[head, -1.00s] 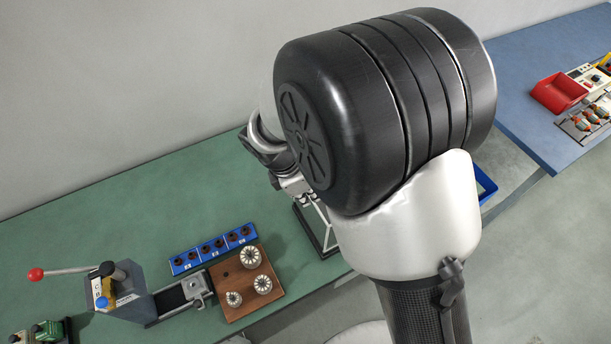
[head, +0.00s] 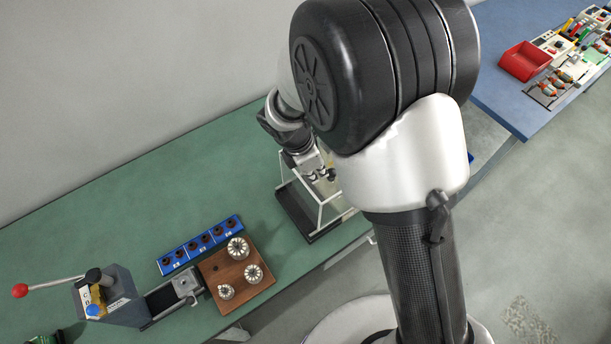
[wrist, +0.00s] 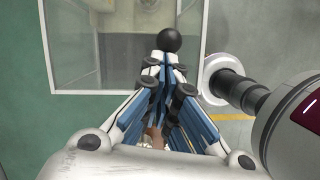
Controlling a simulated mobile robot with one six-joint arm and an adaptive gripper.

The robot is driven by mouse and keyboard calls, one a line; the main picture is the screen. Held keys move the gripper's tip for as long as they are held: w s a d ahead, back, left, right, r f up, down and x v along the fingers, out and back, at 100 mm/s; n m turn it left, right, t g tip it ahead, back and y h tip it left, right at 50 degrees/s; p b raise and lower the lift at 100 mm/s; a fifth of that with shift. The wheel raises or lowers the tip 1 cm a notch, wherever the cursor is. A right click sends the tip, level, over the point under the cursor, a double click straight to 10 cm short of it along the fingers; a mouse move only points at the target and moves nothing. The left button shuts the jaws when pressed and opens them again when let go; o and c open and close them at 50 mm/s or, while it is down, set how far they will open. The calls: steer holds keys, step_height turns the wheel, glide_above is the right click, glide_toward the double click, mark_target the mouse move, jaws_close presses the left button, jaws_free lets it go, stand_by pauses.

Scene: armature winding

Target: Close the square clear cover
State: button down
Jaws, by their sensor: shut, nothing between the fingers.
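A round black knob (wrist: 168,39) shows just beyond my fingertips. My gripper (wrist: 168,62) is shut and empty, its tips close to the knob; I cannot tell whether they touch it. In the head view my gripper (head: 322,174) is at the cover's upper part. How far the cover is open is not clear.
On the green bench (head: 130,195) are a blue strip (head: 200,245), a wooden block with armatures (head: 212,268) and a red-knobbed lever press (head: 110,300). A blue bench (head: 500,115) stands right.

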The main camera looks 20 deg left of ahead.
steer(key=w+d+p, duration=0.1)
steer(key=w+d, duration=0.2)
steer(key=w+d+p, duration=0.1)
steer(key=w+d, duration=0.2)
steer(key=w, duration=0.1)
steer(key=shift+w+d, duration=0.25)
steer(key=shift+s+a, duration=0.1)
steer(key=shift+a, duration=0.05)
